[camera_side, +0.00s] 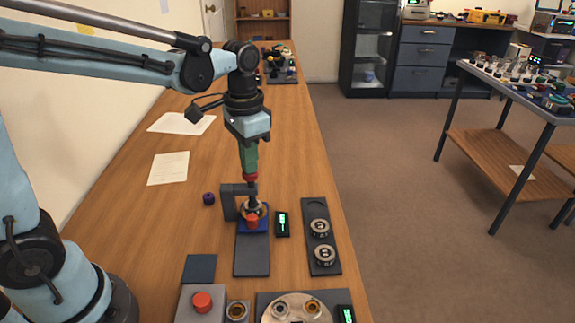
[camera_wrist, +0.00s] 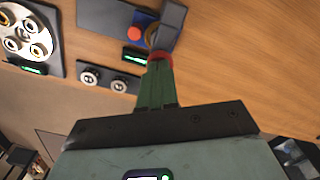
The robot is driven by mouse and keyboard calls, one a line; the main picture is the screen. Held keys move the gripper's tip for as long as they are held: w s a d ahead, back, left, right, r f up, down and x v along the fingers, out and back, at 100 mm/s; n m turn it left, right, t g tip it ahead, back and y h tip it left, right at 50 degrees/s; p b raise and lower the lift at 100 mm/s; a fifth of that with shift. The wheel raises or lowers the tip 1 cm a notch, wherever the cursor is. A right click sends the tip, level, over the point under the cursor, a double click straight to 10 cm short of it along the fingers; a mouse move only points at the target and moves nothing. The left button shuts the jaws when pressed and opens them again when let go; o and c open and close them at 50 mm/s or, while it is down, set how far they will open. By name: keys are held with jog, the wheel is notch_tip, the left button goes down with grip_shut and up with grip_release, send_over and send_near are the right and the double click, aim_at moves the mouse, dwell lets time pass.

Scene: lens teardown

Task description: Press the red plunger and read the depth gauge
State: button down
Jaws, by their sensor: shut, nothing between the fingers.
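The red plunger (camera_side: 250,178) tops a dark gauge stand (camera_side: 230,203) on the wooden bench; it also shows in the wrist view (camera_wrist: 161,56). My gripper (camera_side: 250,170), with green fingers, is shut and empty, pointing down. Its tips are at the plunger's top in both views; I cannot tell whether they press it. Below the plunger is a brass-coloured ring piece (camera_side: 262,209) on a blue holder, with an orange-red knob (camera_side: 252,221) in front. A small display (camera_side: 283,224), likely the depth gauge readout, is lit green just right of the stand; its figures are too small to read.
A dark tray (camera_side: 322,262) with two round lettered pieces lies to the right. A red button on a grey box (camera_side: 202,302) and a round white carousel (camera_side: 296,308) stand in front. A small purple knob (camera_side: 208,198) lies left of the stand.

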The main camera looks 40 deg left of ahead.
jog(key=shift+r, duration=0.1)
notch_tip(320, 180, up, 9)
dwell(0.9)
jog(key=s+a+f+n+t, duration=0.1)
jog(key=s+f+n+t, duration=0.2)
jog(key=s+f+t, duration=0.4)
jog(key=shift+s+f, duration=0.25)
jog(key=shift+f, duration=0.45)
